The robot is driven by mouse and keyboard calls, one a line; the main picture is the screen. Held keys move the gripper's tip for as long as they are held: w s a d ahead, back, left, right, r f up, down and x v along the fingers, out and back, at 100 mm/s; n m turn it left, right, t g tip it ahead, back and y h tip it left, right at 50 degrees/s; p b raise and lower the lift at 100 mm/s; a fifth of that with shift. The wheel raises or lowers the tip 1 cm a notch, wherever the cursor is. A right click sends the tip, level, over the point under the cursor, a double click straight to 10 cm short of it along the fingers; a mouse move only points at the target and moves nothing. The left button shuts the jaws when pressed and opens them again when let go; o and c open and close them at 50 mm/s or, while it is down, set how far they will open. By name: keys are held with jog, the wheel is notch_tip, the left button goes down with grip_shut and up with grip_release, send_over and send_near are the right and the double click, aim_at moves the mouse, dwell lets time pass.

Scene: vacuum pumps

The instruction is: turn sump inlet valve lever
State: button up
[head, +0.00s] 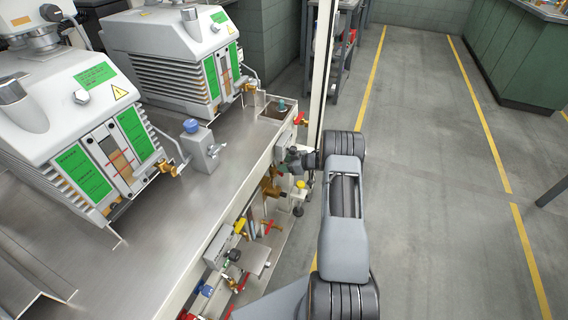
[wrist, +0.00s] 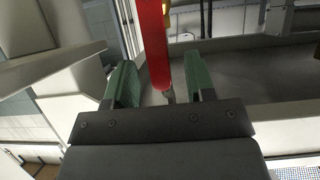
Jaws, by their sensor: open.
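In the wrist view a long red lever (wrist: 155,45) comes down from the top edge, between the two green-padded fingers of my gripper (wrist: 161,84). My gripper is open, with a gap between the lever and each finger. In the head view my gripper (head: 288,157) is at the bench's right edge, partly hidden. A red lever (head: 299,119) shows just above it at the bench corner. I cannot tell whether this is the lever in the wrist view, and no label names the sump inlet valve.
Two white pumps (head: 168,55) stand on the steel bench (head: 205,205). Below its edge are brass fittings, a yellow lever (head: 240,225) and a red lever (head: 270,226). A pale post (head: 322,70) rises close behind my arm. The grey floor (head: 430,200) to the right is clear.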

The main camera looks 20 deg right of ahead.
dwell(0.3)
jog(key=p+v, duration=0.3)
jog(key=v, duration=0.3)
dwell(0.4)
jog(key=shift+s, duration=0.1)
dwell(0.4)
